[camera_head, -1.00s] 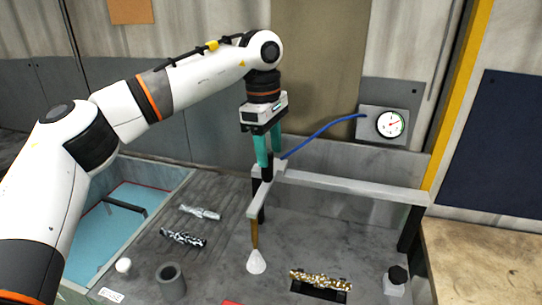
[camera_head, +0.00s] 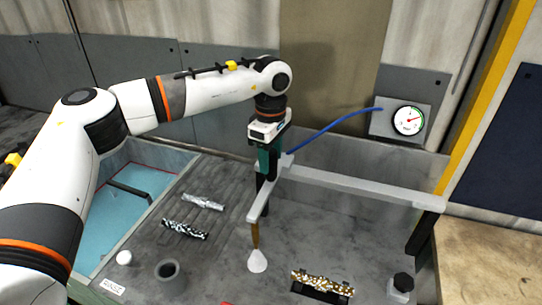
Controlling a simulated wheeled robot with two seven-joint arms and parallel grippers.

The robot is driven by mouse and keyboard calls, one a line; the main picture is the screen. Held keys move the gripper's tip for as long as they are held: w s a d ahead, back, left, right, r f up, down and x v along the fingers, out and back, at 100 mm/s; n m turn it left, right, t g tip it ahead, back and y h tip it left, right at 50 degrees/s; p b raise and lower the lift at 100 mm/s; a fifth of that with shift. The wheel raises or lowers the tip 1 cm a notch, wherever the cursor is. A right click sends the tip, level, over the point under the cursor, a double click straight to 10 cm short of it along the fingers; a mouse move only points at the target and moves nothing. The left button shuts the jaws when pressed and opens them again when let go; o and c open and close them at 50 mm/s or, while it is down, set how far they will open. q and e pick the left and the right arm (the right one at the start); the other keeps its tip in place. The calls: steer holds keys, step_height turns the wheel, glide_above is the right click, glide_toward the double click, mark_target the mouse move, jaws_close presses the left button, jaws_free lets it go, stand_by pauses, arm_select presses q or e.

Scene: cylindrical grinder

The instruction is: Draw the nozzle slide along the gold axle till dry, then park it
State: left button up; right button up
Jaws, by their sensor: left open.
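The gold axle (camera_head: 322,283) lies in a dark cradle at the front right of the grey bench, speckled with white. The nozzle slide is a light grey arm (camera_head: 264,203) that sticks out forward from a horizontal rail (camera_head: 350,184); a brass nozzle (camera_head: 255,236) hangs from its front end over a white cone (camera_head: 257,261), left of the axle. My left gripper (camera_head: 268,172) points down with its teal fingers at the rear of the slide, by the rail's left end. It is open; the slide partly hides the fingertips. My right gripper is not in view.
A silver axle (camera_head: 203,202) and a black-and-white speckled axle (camera_head: 184,229) lie on the bench at left. A blue hose (camera_head: 335,127) runs to a gauge (camera_head: 408,120).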

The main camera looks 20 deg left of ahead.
mark_target(270, 188)
arm_select(q)
steer(key=shift+f+p, duration=0.35)
steer(key=shift+f, duration=0.6)
steer(key=shift+s+f, duration=0.1)
steer(key=shift+f, duration=0.2)
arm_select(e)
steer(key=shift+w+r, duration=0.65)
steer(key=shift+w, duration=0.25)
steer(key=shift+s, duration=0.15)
arm_select(q)
steer(key=shift+c, duration=0.8)
jaws_close()
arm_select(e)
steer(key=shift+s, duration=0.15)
